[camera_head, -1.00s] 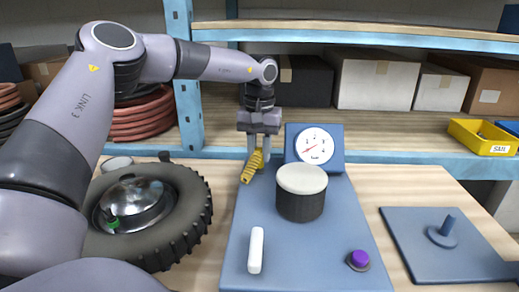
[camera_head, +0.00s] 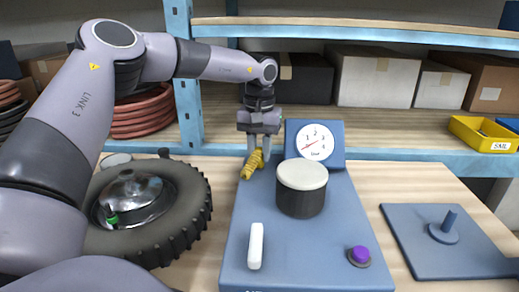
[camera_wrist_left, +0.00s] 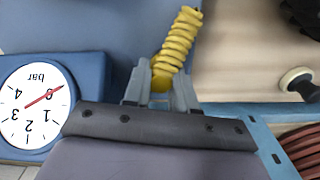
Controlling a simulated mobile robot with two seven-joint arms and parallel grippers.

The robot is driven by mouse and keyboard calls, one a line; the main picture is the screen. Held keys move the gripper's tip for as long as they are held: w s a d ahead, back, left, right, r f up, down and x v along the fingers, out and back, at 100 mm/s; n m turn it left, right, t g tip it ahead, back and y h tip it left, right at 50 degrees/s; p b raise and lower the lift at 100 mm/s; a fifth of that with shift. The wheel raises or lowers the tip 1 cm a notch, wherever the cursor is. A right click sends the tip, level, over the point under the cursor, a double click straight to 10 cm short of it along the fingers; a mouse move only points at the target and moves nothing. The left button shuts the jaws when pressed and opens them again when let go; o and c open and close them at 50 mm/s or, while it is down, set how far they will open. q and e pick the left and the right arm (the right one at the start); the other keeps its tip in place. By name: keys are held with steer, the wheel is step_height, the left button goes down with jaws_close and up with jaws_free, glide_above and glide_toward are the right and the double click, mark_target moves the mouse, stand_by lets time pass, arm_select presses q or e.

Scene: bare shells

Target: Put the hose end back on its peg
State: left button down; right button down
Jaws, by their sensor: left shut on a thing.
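My left gripper (camera_head: 259,147) points down at the back left of the blue board and is shut on the yellow coiled hose end (camera_head: 250,167). In the left wrist view the hose end (camera_wrist_left: 178,45) sticks out from between the fingers (camera_wrist_left: 160,82), tilted to the right. In the head view its lower end leans left and towards me; I cannot tell whether it touches the board. An upright blue peg (camera_head: 448,221) on a round foot stands on a blue plate (camera_head: 410,245) at the right, well apart from the gripper. My right gripper is not in view.
The blue board (camera_head: 310,250) carries a dial gauge (camera_head: 314,142), a black drum with a pale top (camera_head: 301,188), a white handle (camera_head: 256,245) and a purple button (camera_head: 359,255). A tyre (camera_head: 185,225) lies at the left. A shelf (camera_head: 365,122) with boxes stands behind. Bare tabletop separates board and plate.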

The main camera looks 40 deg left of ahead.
arm_select(q)
steer(key=shift+c, duration=1.2)
jaws_free()
steer(key=shift+r, duration=0.2)
steer(key=shift+r+p, duration=2.05)
steer(key=shift+r, duration=2.8)
steer(key=shift+f, duration=0.1)
